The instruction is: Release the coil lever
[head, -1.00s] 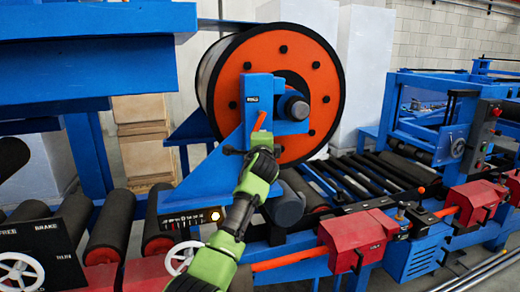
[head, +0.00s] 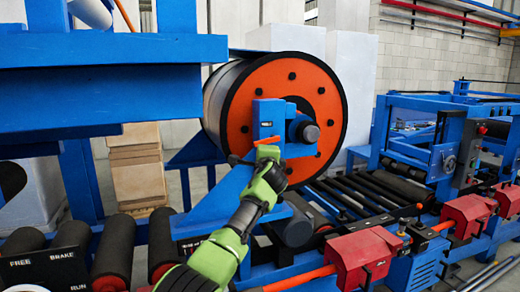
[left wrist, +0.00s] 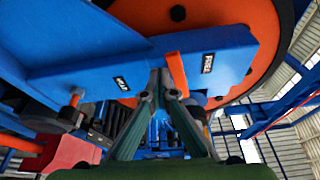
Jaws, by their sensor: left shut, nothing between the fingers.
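The coil lever (head: 267,141) is a slim orange bar on the blue bracket in front of the large orange coil disc (head: 312,85). In the head view it slants down to the left, partly hidden behind my gripper. My left gripper (head: 267,152) is shut and empty at the lever. In the left wrist view the lever (left wrist: 176,70) stands just right of the shut fingertips (left wrist: 160,74); I cannot tell if they touch. A label sits on the blue plate on either side of the lever; the small print is hard to read.
A shaft hub (head: 306,130) sticks out right of the lever. The blue bracket (head: 212,208) slopes below. Black rollers (head: 160,240) lie at the left, red boxes (head: 362,258) at the right. A blue overhead frame (head: 120,60) fills the upper left.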

